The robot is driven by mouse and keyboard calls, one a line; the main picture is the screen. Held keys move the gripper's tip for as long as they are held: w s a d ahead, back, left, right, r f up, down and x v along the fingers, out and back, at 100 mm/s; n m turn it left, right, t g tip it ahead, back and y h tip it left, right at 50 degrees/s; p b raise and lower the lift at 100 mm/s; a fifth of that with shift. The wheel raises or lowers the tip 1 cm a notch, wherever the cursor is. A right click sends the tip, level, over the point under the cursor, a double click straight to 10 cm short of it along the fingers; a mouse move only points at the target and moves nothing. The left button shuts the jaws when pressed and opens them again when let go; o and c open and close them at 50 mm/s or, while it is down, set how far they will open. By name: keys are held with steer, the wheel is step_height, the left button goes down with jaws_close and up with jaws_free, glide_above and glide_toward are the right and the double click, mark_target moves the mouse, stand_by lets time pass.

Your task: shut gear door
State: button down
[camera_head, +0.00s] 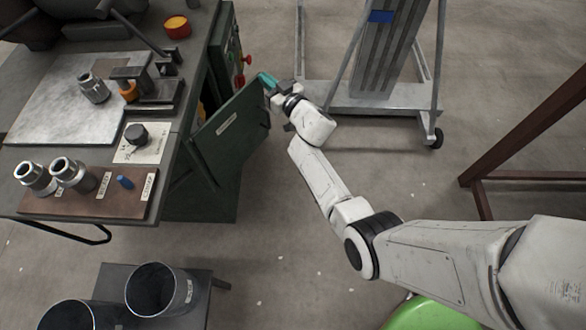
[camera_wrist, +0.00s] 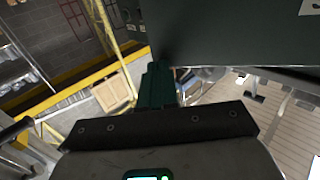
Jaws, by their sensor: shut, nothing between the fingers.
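The gear door (camera_head: 232,128) is a dark green panel with a small pale label, standing open from the green cabinet under the workbench. Its free edge points toward my arm. My gripper (camera_head: 267,80) has teal fingers, is shut and empty, and is at the door's upper free corner. In the wrist view the shut fingers (camera_wrist: 158,84) lie close beside a large dark green panel (camera_wrist: 235,35), which looks like the door. I cannot tell whether they touch it. The inside of the cabinet is mostly hidden behind the door.
The workbench (camera_head: 80,95) at left bears metal fittings (camera_head: 75,174), a plate and a clamp. Red knobs (camera_head: 240,80) sit on the cabinet side. A wheeled grey stand (camera_head: 380,98) is behind my gripper. Dark cylinders (camera_head: 160,288) stand at lower left. Floor (camera_head: 270,240) right of the cabinet is clear.

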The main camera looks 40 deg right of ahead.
steer(key=shift+w+a+n+g+y+b, duration=0.25)
steer(key=shift+w+a+n+y+b, duration=0.7)
steer(key=shift+w+y+b, duration=0.85)
steer(key=shift+w+a+n+g+y+b, duration=0.3)
steer(key=shift+w+a+n+y+b, duration=0.7)
steer(key=shift+w+b, duration=1.55)
steer(key=shift+w+a+n+g+y+b, duration=0.25)
steer(key=shift+w+a+n+y+b, duration=0.9)
steer(key=shift+w, duration=1.75)
steer(key=shift+w+d+r+m+y+b, duration=0.1)
steer(key=shift+d+r+m+y+b, duration=0.05)
steer(key=shift+d+m+y+b, duration=0.2)
